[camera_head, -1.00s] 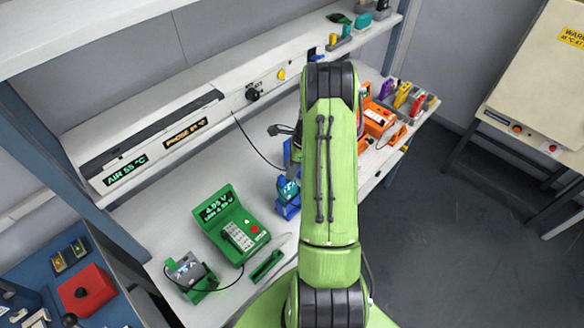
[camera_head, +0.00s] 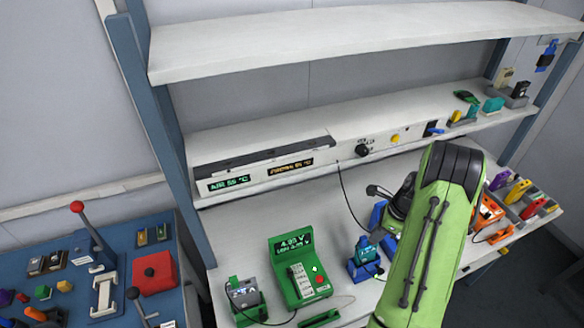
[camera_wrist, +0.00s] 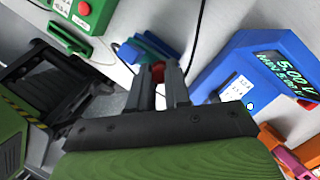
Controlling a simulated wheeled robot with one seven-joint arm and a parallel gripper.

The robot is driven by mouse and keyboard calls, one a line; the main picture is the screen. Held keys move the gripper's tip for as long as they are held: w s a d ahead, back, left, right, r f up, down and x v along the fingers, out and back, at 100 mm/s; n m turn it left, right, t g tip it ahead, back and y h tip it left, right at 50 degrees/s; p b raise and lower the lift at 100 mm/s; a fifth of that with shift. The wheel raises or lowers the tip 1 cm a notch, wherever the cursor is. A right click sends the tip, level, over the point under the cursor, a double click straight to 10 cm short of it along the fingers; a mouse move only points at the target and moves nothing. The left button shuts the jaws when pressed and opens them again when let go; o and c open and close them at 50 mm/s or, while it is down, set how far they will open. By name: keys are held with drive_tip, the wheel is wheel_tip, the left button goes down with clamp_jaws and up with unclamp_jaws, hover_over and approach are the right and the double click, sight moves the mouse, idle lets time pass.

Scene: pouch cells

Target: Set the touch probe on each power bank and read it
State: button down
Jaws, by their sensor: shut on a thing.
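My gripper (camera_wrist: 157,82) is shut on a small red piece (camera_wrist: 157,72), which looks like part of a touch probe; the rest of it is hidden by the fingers. In the head view my gripper (camera_head: 380,234) is above the blue cradle (camera_head: 364,270), which holds a teal-topped power bank (camera_head: 366,252). I cannot tell whether the probe touches it. The blue meter (camera_wrist: 262,80) reads 5.00 V in the wrist view. A green meter (camera_head: 284,290) reads 4.95 V, beside a green cradle (camera_head: 250,316) with a grey power bank (camera_head: 243,291).
An orange meter (camera_head: 489,211) stands right, partly behind my arm. A rack of coloured pieces (camera_head: 520,206) lies at the far right. A blue side table (camera_head: 125,240) with a lever and red box stands left. A shelf (camera_head: 330,42) hangs above the bench.

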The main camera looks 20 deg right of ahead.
idle(0.5)
drive_tip(key=r+p, duration=0.1)
drive_tip(key=r, duration=0.1)
drive_tip(key=r+p, duration=0.2)
drive_tip(key=w+r+p, duration=0.1)
drive_tip(key=r+p, duration=0.1)
drive_tip(key=shift+r, duration=0.15)
drive_tip(key=shift+f, duration=0.2)
